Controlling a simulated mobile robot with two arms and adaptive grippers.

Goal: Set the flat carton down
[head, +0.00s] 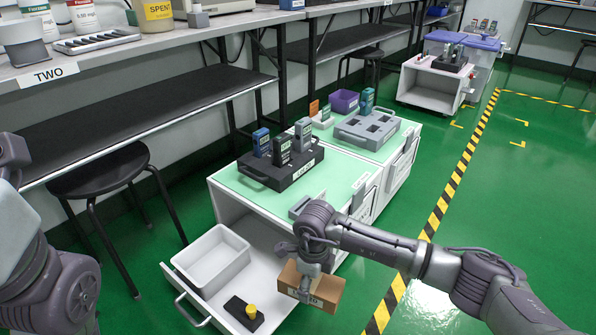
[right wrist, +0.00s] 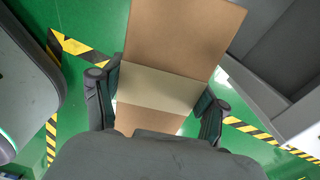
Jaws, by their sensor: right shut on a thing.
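The flat carton (head: 327,292) is a brown cardboard box. My right gripper (head: 306,285) is shut on it and holds it above the right side of the open drawer (head: 263,238), near the cabinet front. In the right wrist view the carton (right wrist: 185,35), crossed by a paler band, sits between the two fingers of the gripper (right wrist: 158,97). The carton's underside is hidden, so I cannot tell its height above what lies below. My left arm shows at the left edge of the head view, with its gripper out of view.
The drawer holds a white bin (head: 212,258) and a black block with a yellow knob (head: 244,314). The green cabinet top (head: 322,188) carries a black tester tray (head: 268,181) and a grey tray (head: 366,135); its front right part is clear. Striped tape (head: 437,211) marks the floor.

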